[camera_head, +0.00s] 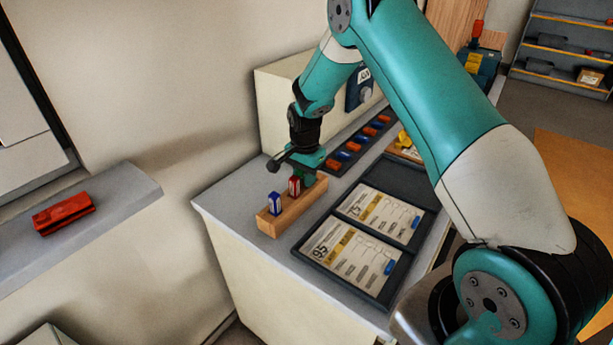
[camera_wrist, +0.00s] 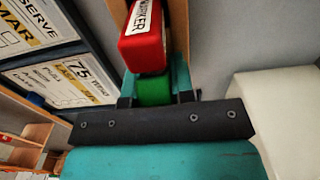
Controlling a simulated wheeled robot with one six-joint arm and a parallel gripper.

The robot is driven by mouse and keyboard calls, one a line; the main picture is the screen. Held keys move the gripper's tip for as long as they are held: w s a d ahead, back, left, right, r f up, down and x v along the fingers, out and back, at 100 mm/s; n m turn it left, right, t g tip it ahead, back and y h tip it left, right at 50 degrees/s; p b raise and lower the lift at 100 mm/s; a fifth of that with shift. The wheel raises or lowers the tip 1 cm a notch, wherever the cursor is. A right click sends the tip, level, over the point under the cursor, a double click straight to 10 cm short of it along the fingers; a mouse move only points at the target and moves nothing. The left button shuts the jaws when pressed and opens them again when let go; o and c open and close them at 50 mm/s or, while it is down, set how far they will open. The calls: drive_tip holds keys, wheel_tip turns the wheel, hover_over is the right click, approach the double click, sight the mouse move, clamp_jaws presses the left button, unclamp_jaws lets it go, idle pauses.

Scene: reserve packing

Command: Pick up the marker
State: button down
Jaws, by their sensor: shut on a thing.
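A wooden rack (camera_head: 285,212) stands on the grey counter with blocky markers in it. A blue marker (camera_head: 275,203) with a white label is at its near end. A red marker (camera_head: 294,187) is behind it; in the wrist view this red marker (camera_wrist: 146,48) shows a white label reading "MARKER". My gripper (camera_head: 308,174) is at the rack's far end, pointing down. In the wrist view its teal fingers are shut on a green marker (camera_wrist: 154,92), right beside the red one. I cannot tell whether the green marker's lower end is still in the rack.
Dark trays with printed cards (camera_head: 345,257) lie right of the rack. A dark strip with red and blue pieces (camera_head: 353,147) lies behind. A beige box (camera_head: 280,105) stands against the wall. A red object (camera_head: 64,214) lies on a separate ledge at left.

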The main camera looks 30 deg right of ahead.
drive_tip(key=shift+r, duration=0.1)
wheel_tip(320, 180, up, 20)
drive_tip(key=b, duration=0.2)
idle(0.4)
